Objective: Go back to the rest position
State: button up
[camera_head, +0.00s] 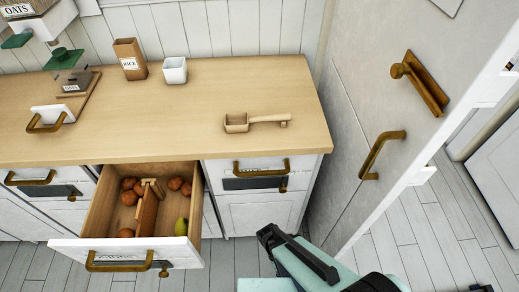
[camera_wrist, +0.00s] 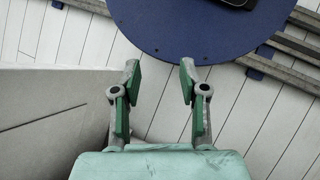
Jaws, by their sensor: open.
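My gripper (camera_head: 270,238) is low in the head view, in front of the counter and to the right of the open drawer. Only part of it and the teal arm shows there. In the wrist view my gripper (camera_wrist: 160,73) has its two green-padded fingers spread apart, with nothing between them. The fingers point down over the white plank floor (camera_wrist: 240,110) and touch nothing that I can see.
An open drawer (camera_head: 196,215) holds several brown round items and a green one. On the wooden counter (camera_head: 210,100) are a wooden scoop (camera_head: 237,123), a rice box (camera_head: 129,60) and a white cup (camera_head: 174,70). A tall cabinet (camera_head: 350,90) stands right. Floor (camera_head: 440,240) is clear there.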

jog(key=s+d+r+m+g+y+p, duration=0.1)
jog(key=s+d+r+m+y, duration=0.1)
jog(key=d+r+m+y, duration=0.2)
jog(key=shift+d+m+y, duration=0.3)
jog(key=shift+d+m, duration=0.1)
jog(key=shift+d, duration=0.55)
dwell(2.0)
